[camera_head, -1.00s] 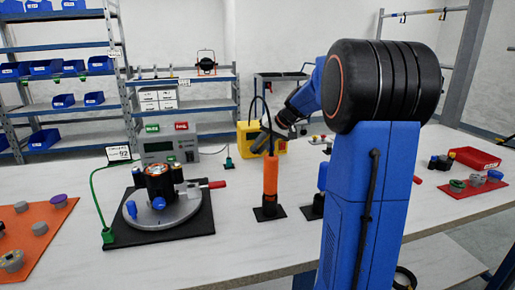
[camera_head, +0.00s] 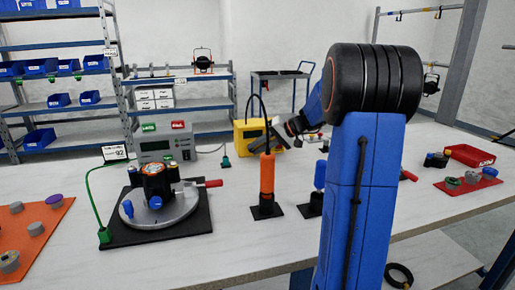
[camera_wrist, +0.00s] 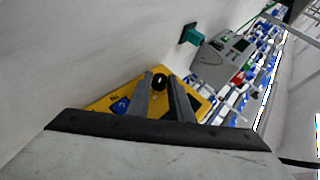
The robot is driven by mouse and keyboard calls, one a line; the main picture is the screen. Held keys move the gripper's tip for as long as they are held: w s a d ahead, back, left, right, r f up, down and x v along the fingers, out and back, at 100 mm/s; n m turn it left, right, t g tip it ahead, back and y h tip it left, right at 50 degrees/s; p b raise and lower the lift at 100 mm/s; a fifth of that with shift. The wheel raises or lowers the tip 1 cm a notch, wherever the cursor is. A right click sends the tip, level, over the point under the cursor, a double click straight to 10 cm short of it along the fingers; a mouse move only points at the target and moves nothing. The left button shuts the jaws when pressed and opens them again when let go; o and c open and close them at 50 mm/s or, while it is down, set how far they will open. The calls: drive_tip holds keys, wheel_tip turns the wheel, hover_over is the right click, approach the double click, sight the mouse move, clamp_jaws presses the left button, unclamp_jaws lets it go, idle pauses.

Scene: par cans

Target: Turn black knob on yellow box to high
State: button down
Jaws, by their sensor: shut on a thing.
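The yellow box (camera_head: 241,135) stands at the back of the table in the head view, partly hidden by the orange cylinder and its black cable. In the wrist view the yellow box (camera_wrist: 100,104) lies beyond my fingers. The black knob (camera_wrist: 159,81) shows between my fingertips. A blue knob (camera_wrist: 121,105) is on the same face to its left. My gripper (camera_wrist: 161,78) is shut on the black knob, with one grey finger on each side. In the head view my gripper (camera_head: 275,129) reaches the box's right part. The knob's pointer and any high mark cannot be read.
An orange cylinder (camera_head: 267,174) on a black base stands in front of the box. A blue-topped post (camera_head: 319,175) stands beside it. A grey meter box (camera_head: 168,146) and a round turntable device (camera_head: 160,205) are to the left. The front middle of the table is bare.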

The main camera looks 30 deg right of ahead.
drive_tip(key=shift+f, duration=0.1)
drive_tip(key=c, duration=1.6)
unclamp_jaws()
drive_tip(key=shift+s, duration=0.1)
drive_tip(key=v, duration=1.7)
drive_tip(key=shift+s, duration=0.15)
drive_tip(key=shift+d, duration=0.1)
